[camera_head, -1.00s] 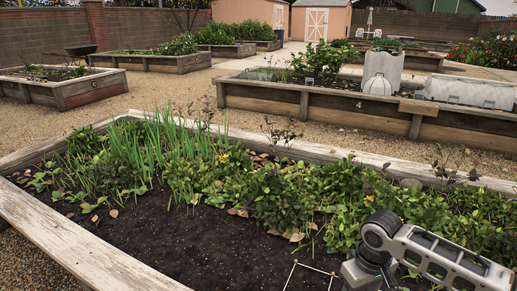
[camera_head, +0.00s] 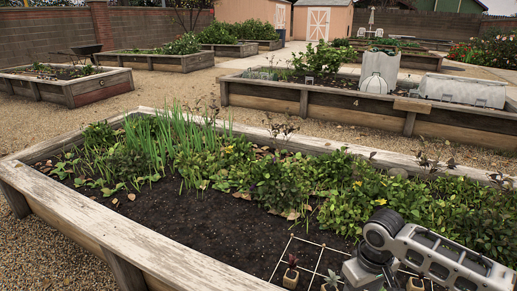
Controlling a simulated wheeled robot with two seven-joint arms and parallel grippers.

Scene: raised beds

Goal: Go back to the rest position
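My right arm (camera_head: 430,254) comes in from the lower right edge, grey and white, bent over the front of the near raised bed (camera_head: 105,222). Its gripper does not show; the arm's lower part drops out at the bottom of the picture. My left arm and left gripper are not in view. A white square grid (camera_head: 318,247) lies on the dark soil beside my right arm. A small potted seedling (camera_head: 291,274) stands in it, and another (camera_head: 330,281) is cut by the bottom edge.
The near bed's wooden front board (camera_head: 140,250) runs across the lower left. Green plants (camera_head: 290,180) fill its back and right. A second raised bed (camera_head: 360,112) stands behind, with a white cloche (camera_head: 463,90). Gravel (camera_head: 160,105) between beds is clear.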

